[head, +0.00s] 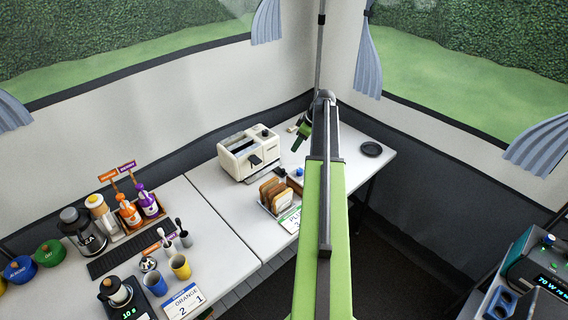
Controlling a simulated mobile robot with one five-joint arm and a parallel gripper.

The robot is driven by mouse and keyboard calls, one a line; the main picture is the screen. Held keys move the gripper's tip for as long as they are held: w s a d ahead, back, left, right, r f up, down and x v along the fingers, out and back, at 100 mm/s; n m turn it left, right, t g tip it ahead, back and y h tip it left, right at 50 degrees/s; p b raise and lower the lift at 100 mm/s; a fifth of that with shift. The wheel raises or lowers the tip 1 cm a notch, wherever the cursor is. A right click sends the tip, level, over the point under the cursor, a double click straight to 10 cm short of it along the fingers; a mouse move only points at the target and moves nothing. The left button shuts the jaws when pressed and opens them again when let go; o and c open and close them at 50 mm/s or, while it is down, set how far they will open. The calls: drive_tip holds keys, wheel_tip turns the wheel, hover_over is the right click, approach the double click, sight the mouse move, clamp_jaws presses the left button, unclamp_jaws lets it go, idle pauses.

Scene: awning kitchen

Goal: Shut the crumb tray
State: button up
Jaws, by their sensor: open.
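The cream toaster (249,155) stands on the white table in the middle of the head view, with dark slots on top. A thin dark piece, which looks like the crumb tray (264,176), shows low along the toaster's front right side. It is small, and I cannot tell how far it sticks out. My gripper (298,143) is at the end of my green arm, to the right of the toaster and apart from it in the picture. It is open, with nothing visible in it. Part of the table behind my arm is hidden.
A rack of toast (273,195) stands in front of the toaster beside a printed card (290,218). A black round dish (371,149) lies at the right. Bottles (129,212), cups (180,267) and a grinder (80,231) crowd the left. Bare table lies left of the toast rack.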

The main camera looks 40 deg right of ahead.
sight(283, 169)
drive_tip(key=b+x, duration=1)
drive_tip(key=x, duration=0.1)
drive_tip(key=b+x, duration=0.6)
drive_tip(key=shift+s+d+f, duration=0.2)
drive_tip(key=shift+d+f, duration=0.05)
drive_tip(key=shift+f, duration=0.1)
drive_tip(key=shift+r, duration=0.1)
drive_tip(key=shift+c, duration=0.2)
clamp_jaws()
